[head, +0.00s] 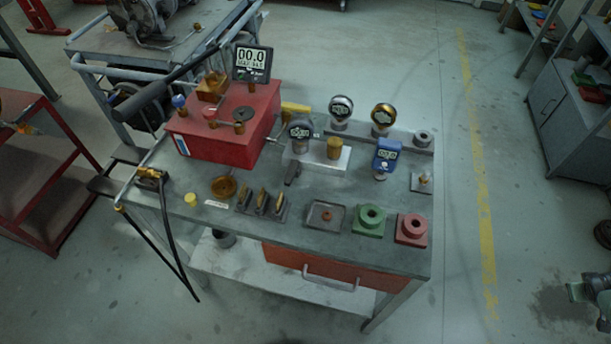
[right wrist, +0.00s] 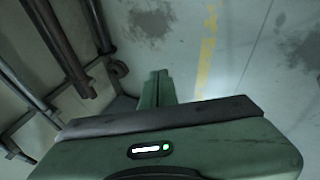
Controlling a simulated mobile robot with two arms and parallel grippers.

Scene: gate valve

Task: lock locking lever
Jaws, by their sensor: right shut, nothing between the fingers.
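I cannot single out a locking lever or a gate valve for certain in the head view. A long black-handled lever (head: 143,103) rises at the left of the red box (head: 215,148) on the workbench. Small upright levers or clips (head: 262,202) stand in a row at the bench front. My right gripper (right wrist: 160,76) shows in the right wrist view as green fingers, shut and empty, over the floor and apart from any bench object. My left gripper is not in view.
The grey workbench (head: 300,232) carries several gauges, a green block (head: 370,220) and a red block (head: 411,229). A red rack (head: 40,205) stands at left and a grey cabinet (head: 565,115) at right. Open floor with a yellow line (head: 470,130) lies right of the bench.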

